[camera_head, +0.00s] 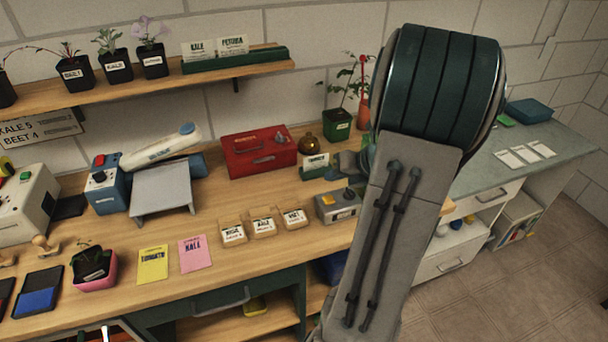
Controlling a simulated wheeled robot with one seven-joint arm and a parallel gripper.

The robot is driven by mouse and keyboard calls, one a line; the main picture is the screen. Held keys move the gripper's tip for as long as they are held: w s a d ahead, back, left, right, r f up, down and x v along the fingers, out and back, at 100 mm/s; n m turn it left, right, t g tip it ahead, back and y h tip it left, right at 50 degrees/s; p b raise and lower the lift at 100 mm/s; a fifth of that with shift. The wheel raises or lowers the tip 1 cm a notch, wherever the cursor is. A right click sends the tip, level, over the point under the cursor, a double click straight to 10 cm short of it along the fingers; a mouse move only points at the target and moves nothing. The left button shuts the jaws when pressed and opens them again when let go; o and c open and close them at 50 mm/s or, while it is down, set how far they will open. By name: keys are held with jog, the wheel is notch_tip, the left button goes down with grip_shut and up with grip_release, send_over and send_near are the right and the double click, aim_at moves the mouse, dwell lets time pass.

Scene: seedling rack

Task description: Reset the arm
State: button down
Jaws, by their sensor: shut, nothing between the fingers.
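My arm (400,200) rises large in the right half of the head view, in front of the bench. Its thick grey link runs up to a dark green rounded joint (437,85). A small grey-teal part shows just left of the link, above the bench, mostly hidden behind the arm. I cannot make out any fingers of my gripper; they are hidden behind the arm or out of frame. Nothing held shows.
The wooden bench (215,225) bears a red box (259,152), a grey stand (162,190), several small labelled trays (263,226), a pink pot (95,270) and a potted plant (338,124). A shelf (140,88) hangs above. Floor (520,290) is clear at the right.

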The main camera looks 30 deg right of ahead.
jog(key=s+a+r+n+g, duration=0.2)
jog(key=a+r+n, duration=0.1)
jog(key=a+n, duration=0.65)
jog(key=s+a+r+n+g, duration=0.1)
jog(key=a+r+n+g, duration=0.15)
jog(key=a+n, duration=0.7)
jog(key=s+a+r+n+h, duration=0.1)
jog(key=s+a+n, duration=0.2)
jog(key=n, duration=0.8)
jog(key=s+a+r+n+h, duration=0.2)
jog(key=s+a+n, duration=0.2)
jog(key=n, duration=0.6)
jog(key=s, duration=0.2)
jog(key=shift+s+a+n, duration=0.25)
jog(key=shift+s+n, duration=0.1)
jog(key=shift+n, duration=0.05)
